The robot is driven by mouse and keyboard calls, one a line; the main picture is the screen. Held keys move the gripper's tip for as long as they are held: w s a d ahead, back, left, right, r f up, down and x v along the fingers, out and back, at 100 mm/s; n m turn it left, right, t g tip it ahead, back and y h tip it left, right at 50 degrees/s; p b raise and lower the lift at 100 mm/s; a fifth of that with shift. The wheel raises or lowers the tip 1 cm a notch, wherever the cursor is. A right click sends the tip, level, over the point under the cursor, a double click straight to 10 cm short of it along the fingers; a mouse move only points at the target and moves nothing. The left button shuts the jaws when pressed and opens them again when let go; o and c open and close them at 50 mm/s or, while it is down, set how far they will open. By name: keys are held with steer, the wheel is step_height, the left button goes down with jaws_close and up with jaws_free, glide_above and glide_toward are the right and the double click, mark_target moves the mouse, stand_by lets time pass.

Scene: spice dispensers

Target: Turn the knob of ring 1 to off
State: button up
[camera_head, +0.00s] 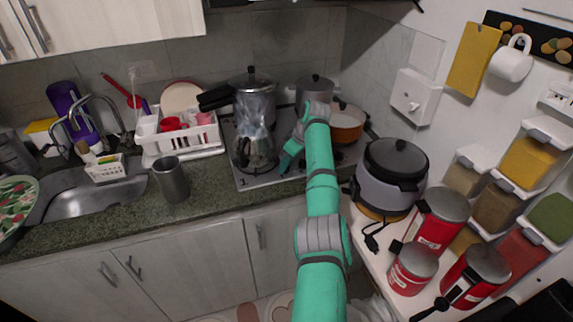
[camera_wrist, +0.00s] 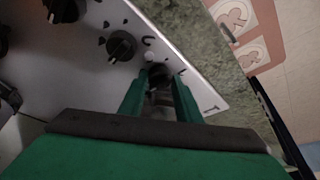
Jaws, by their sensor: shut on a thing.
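The stove top (camera_head: 255,182) is on the counter in the head view, with its front panel (camera_wrist: 95,85) seen close in the wrist view. My gripper (camera_wrist: 159,88) is at the front edge of the panel, also seen in the head view (camera_head: 286,164). Its green fingers are shut on a dark knob (camera_wrist: 158,71), the one nearest the panel's end. The knob is partly hidden between the fingers, so its pointer direction cannot be told. Another black knob (camera_wrist: 121,46) sits beside it, apart from the fingers. I cannot read ring numbers.
A glass kettle (camera_head: 256,150), a pressure cooker (camera_head: 254,98) and an orange pan (camera_head: 346,124) stand on the stove. A rice cooker (camera_head: 392,180) is right of my arm.

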steer(key=shift+w+r+n, duration=0.1)
steer(key=shift+n, duration=0.5)
steer(key=shift+g, duration=0.3)
steer(key=o, duration=1.1)
steer(key=shift+c, duration=0.2)
steer(key=v, duration=1)
steer(key=shift+d+r, duration=0.2)
steer(key=shift+r, duration=0.1)
